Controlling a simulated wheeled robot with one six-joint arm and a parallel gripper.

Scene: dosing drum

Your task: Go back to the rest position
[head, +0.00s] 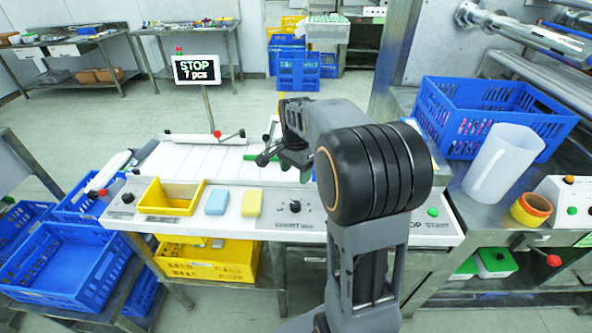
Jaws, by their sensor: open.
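My gripper (283,165) hangs over the right half of the white panelled machine top (185,160), behind the front control strip. Its jaws are open and I see nothing held in them. My dark arm stands in front and hides part of the machine top and of the control strip. A sign (201,68) on a post behind the machine reads "STOP 7 pcs".
A yellow tray (168,208), a blue block (217,201) and a yellow block (252,204) sit on the front ledge. A blue crate (492,148), white jug (490,165) and tape rolls (531,208) stand right. Blue crates (68,257) stand lower left.

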